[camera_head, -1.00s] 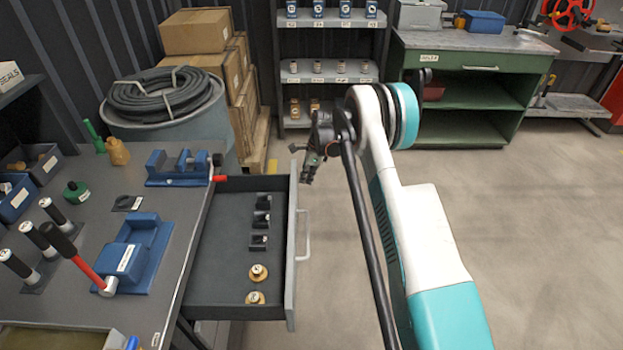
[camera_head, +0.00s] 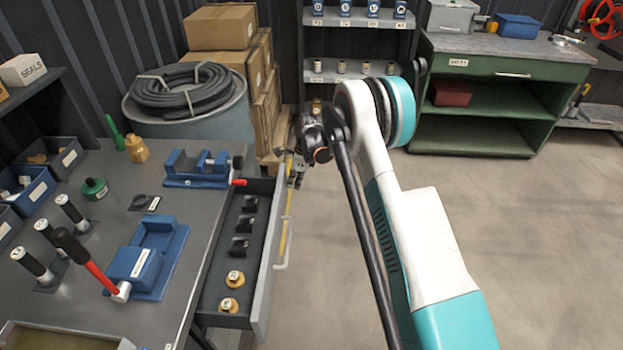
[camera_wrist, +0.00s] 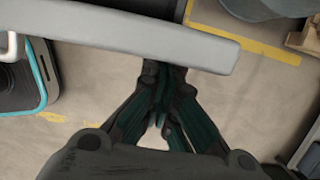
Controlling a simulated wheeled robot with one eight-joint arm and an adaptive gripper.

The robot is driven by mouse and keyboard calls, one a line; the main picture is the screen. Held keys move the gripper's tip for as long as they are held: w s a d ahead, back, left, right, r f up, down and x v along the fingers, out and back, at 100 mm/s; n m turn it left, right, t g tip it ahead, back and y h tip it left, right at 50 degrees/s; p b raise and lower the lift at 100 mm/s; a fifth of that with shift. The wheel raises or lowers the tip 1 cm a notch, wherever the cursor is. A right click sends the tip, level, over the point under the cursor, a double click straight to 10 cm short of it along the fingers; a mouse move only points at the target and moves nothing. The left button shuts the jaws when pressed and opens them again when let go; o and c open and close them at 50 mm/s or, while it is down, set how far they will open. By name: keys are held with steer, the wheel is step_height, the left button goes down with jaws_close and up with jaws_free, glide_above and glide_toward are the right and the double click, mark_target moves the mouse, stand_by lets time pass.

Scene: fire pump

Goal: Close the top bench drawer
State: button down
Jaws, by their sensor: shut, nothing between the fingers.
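The grey top bench drawer (camera_head: 212,300) is partly open, sticking out to the right of the bench (camera_head: 60,300). Its front panel (camera_head: 266,285) carries a pale bar handle (camera_head: 285,240). In the wrist view the drawer front (camera_wrist: 130,32) crosses the upper picture, with the handle (camera_wrist: 10,47) at the left edge. My gripper (camera_head: 297,172) is at the far end of the drawer front, on its outer side. In the wrist view my gripper (camera_wrist: 163,75) is shut and empty, its fingertips meeting at the front panel's edge; whether they touch it cannot be told.
Several black blocks and brass pieces lie in the drawer. A blue vise (camera_head: 197,168) and a red-handled hammer (camera_head: 90,265) are on the bench. A hose drum (camera_head: 190,125) and boxes (camera_head: 220,28) stand behind. The floor to the right is clear.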

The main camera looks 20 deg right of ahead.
glide_above(267, 195)
steer(key=shift+w+a, duration=0.1)
steer(key=shift+w, duration=0.1)
stand_by(0.5)
